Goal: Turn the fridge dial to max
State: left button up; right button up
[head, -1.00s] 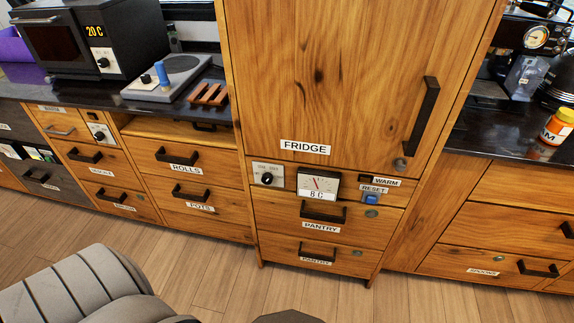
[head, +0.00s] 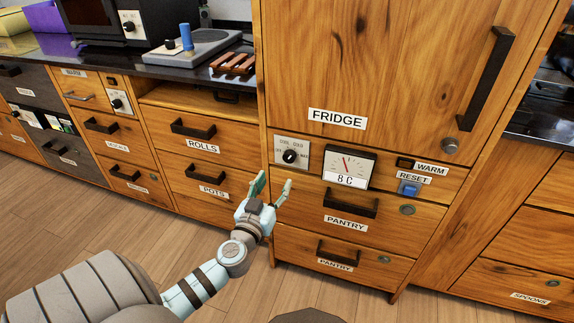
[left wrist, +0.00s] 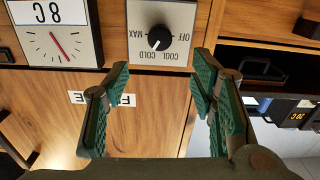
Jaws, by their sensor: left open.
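The fridge dial (head: 290,156) is a black knob on a pale plate under the FRIDGE door, left of the 8 C gauge (head: 345,166). In the left wrist view, which is upside down, the dial (left wrist: 160,38) sits on its plate with OFF and MAX at opposite sides. Its white mark points to the lower left there; I cannot tell the exact setting. My left gripper (head: 272,187) is open and empty, just below and left of the dial in the head view. In the left wrist view its green-padded fingers (left wrist: 163,82) are spread, with the dial beyond them, apart. My right gripper is not in view.
The WARM light (head: 404,163) and blue RESET button (head: 408,189) are right of the gauge. PANTRY drawer handles (head: 350,203) stick out below. A counter with a hotplate (head: 200,50) is at the left. The floor in front is clear.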

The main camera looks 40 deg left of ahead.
aim_at(288, 158)
pick_arm(q)
jog(key=x, duration=1.1)
jog(key=shift+f, duration=0.1)
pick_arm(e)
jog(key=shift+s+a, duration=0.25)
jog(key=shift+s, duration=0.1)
pick_arm(q)
jog(key=c, duration=1.1)
jog(key=shift+c, duration=0.2)
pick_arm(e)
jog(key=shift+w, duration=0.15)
